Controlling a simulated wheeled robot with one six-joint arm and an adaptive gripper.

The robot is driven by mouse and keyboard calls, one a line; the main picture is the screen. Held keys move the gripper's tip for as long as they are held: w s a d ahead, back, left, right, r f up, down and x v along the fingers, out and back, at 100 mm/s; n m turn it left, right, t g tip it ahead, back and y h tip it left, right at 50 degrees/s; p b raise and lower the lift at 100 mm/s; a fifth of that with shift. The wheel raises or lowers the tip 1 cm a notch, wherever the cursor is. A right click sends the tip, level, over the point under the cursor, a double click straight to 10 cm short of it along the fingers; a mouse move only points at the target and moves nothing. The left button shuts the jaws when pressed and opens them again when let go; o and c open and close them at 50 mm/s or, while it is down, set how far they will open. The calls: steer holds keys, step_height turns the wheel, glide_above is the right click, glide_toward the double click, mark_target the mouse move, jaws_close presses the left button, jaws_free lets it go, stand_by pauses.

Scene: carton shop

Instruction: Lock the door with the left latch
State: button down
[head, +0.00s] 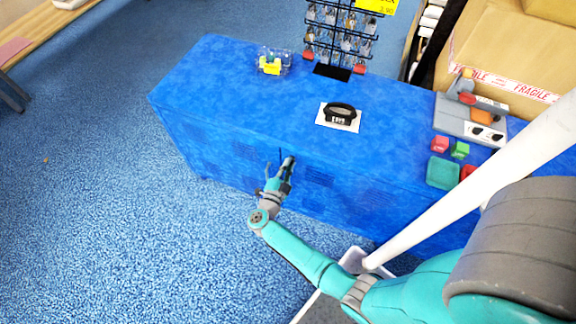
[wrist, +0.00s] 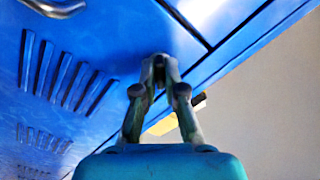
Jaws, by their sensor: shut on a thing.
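The blue cabinet (head: 330,140) has doors with slotted vents along its front face. My gripper (head: 286,162) is at this front face, near the gap between two door panels. In the wrist view, my gripper (wrist: 160,66) has its fingertips close together against the blue door (wrist: 105,35), near a dark seam. It is shut on a small part there, which I take to be the left latch. The fingers hide most of it, so I cannot tell its angle. A curved metal handle (wrist: 55,7) shows at the upper left. The door looks flush with the front.
On the cabinet top are a key rack (head: 340,35), a clear box with yellow items (head: 272,62), a black-handled item on a white card (head: 340,115) and a grey device (head: 470,120). A large carton (head: 510,50) is behind. Blue carpet (head: 110,180) at left is clear.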

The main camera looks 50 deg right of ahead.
steer(key=n, duration=0.4)
steer(key=shift+d+n, duration=0.1)
steer(key=shift+n, duration=0.2)
steer(key=n, duration=0.4)
steer(key=shift+n, duration=0.4)
steer(key=shift+r, duration=0.1)
steer(key=c, duration=1.3)
jaws_free()
steer(key=shift+d, duration=0.1)
steer(key=shift+o, duration=0.2)
steer(key=v, duration=1.2)
